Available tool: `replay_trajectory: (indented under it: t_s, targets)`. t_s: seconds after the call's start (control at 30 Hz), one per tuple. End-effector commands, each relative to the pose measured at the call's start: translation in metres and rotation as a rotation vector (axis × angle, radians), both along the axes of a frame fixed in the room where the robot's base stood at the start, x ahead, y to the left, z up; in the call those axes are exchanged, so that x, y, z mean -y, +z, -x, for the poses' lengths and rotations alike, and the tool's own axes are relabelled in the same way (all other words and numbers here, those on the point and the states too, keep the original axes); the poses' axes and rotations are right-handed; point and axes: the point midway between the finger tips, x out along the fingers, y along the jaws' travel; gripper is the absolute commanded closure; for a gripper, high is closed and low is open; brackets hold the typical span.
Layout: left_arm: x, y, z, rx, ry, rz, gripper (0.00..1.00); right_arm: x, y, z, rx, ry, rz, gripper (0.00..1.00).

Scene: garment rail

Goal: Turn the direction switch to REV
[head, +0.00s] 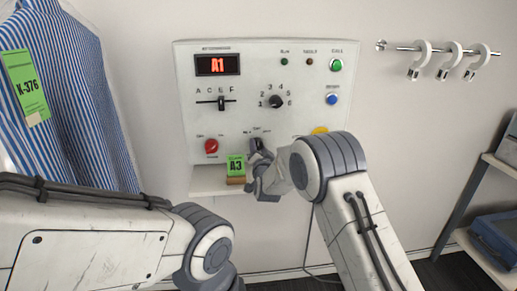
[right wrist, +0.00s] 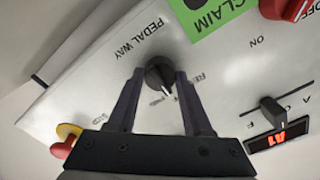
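The direction switch is a black knob (right wrist: 158,74) labelled PEDAL WAY in the right wrist view, which shows the panel roughly upside down. Its white pointer mark points down and slightly right there, near a small, partly hidden label. The REV label (right wrist: 197,78) is to the right of the knob, partly behind a finger. My right gripper (right wrist: 160,72) has one finger on each side of the knob, with the knob filling the gap at the tips. In the head view my right gripper (head: 256,150) covers most of the switch. My left arm enters at lower left, its gripper out of frame.
The control panel (head: 185,90) carries a display, slider, dial (head: 276,102), red knob (head: 211,146) and yellow-based button (head: 320,131). A striped shirt (head: 85,100) hangs left; hooks hang right.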

Motion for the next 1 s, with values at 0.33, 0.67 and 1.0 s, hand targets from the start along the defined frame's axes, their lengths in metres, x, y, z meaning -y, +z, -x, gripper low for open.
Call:
replay_trajectory:
  t_s: [0.33, 0.67, 1.0]
  targets:
    - [0.000, -0.004, 0.000, 0.000, 0.000, 0.000, 0.50, 0.000, -0.001, 0.000, 0.003, 0.000, 0.024, 1.00]
    - [0.000, -0.023, 0.000, 0.000, 0.000, 0.000, 0.50, 0.000, -0.003, 0.000, 0.025, -0.001, 0.208, 1.00]
    - [0.000, -0.040, 0.000, 0.000, 0.000, 0.000, 0.50, 0.000, -0.002, 0.000, 0.057, -0.001, 0.479, 1.00]
